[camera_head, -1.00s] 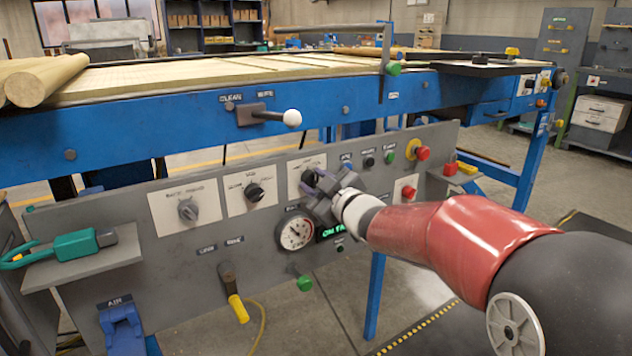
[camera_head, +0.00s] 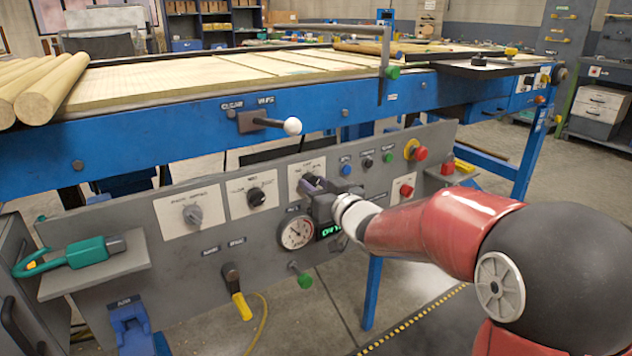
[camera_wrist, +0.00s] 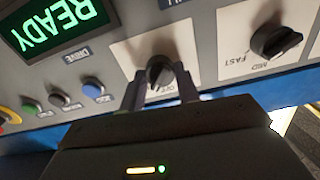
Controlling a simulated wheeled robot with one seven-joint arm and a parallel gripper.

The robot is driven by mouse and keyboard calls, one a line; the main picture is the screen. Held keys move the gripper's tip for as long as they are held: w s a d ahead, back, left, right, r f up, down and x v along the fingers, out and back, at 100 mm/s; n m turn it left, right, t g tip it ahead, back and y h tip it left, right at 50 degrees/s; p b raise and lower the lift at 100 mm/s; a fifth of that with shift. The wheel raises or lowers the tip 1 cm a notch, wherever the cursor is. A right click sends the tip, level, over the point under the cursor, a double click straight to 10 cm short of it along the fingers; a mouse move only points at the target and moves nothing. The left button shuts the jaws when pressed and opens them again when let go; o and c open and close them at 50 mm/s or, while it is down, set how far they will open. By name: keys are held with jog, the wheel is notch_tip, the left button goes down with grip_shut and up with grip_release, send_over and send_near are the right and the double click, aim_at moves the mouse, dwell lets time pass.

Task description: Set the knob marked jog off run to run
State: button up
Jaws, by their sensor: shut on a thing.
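The black knob (camera_wrist: 158,73) sits on a white plate (camera_wrist: 127,50) in the wrist view. Part of a short word shows beside it, too small to read surely. In the head view the same plate (camera_head: 306,166) is on the grey panel, and my gripper covers most of the knob. My gripper (camera_wrist: 159,77) has one finger on each side of the knob and is shut on it. In the head view my gripper (camera_head: 315,187) comes to the panel from the right. I cannot tell which mark the knob points to.
A low-mid-fast knob (camera_wrist: 276,42) is close beside. A round gauge (camera_head: 296,233) and a green READY display (camera_wrist: 52,28) are near my gripper. Blue, black and green buttons (camera_head: 367,163) and a red button (camera_head: 419,153) are to the right. A white-tipped lever (camera_head: 292,126) juts out above.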

jog(key=shift+f+m, duration=0.1)
jog(key=shift+m, duration=0.2)
jog(key=o, duration=1)
jog(key=v, duration=0.7)
jog(key=shift+s+d, duration=0.25)
jog(key=shift+s, duration=0.1)
